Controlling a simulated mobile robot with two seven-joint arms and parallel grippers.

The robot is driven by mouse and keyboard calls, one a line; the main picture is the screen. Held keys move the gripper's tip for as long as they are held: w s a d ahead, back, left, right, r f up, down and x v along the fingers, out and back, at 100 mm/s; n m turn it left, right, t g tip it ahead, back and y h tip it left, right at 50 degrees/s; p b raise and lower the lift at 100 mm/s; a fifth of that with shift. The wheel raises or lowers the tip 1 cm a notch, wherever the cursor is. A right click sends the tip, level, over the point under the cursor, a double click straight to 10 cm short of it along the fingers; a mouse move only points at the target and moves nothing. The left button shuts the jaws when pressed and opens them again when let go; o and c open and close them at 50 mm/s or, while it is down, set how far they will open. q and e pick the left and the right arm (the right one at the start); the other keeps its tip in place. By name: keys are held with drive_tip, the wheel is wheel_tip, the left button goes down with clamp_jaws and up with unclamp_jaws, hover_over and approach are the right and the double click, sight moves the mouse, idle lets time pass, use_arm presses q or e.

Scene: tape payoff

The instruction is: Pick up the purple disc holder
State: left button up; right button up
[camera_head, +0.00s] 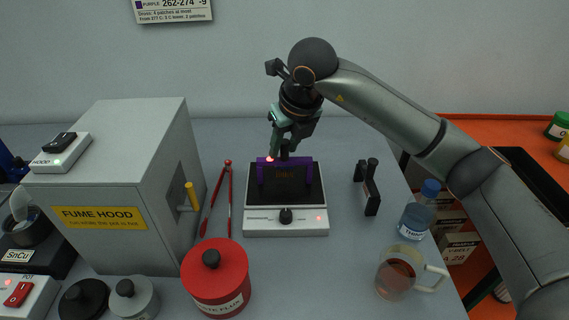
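The purple disc holder (262,172) stands upright at the back of the hotplate (257,222), with a dark panel or disc in its middle. My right gripper (284,153) points down at the holder's top edge from above. Its fingertips overlap the top edge in the picture. They are small and dark, so I cannot tell whether they are open or closed on it. A small red glow shows beside the fingertips. My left gripper is not in view.
Red tongs (229,195) lie left of the hotplate, beside the grey fume hood (115,165). A black device (369,188), a blue-capped bottle (418,213) and a glass mug (398,272) stand to the right. A red pot (216,285) stands in front.

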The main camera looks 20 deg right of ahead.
clamp_jaws()
idle(1.1)
